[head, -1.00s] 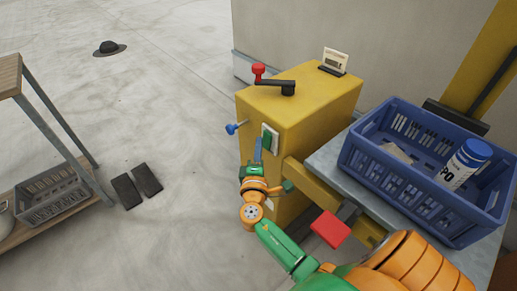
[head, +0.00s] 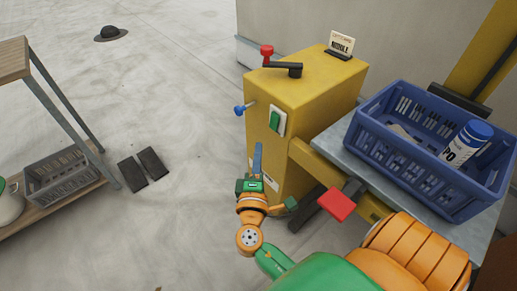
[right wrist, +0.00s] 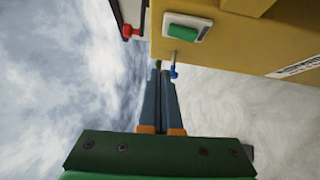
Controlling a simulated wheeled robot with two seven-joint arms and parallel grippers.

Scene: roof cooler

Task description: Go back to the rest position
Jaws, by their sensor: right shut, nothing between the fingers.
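My right gripper (head: 257,158) is in the lower middle of the head view, beside the front of the yellow machine cabinet (head: 315,90). Its blue fingers are shut with nothing between them. They also show in the right wrist view (right wrist: 162,85), pointing up past the cabinet's side. The green switch (head: 276,121) on its pale plate is above and to the right of the fingertips, apart from them. The right arm comes in from the bottom right. My left gripper is in neither view.
The cabinet carries a red-knobbed crank (head: 281,66), a blue knob (head: 243,109) and a small sign (head: 342,42). A blue crate (head: 405,158) with a white bottle (head: 464,144) stands on the grey platform (head: 345,145). A red pedal-like block (head: 336,204) juts out below. A shelf (head: 60,100) stands left; floor between is mostly clear.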

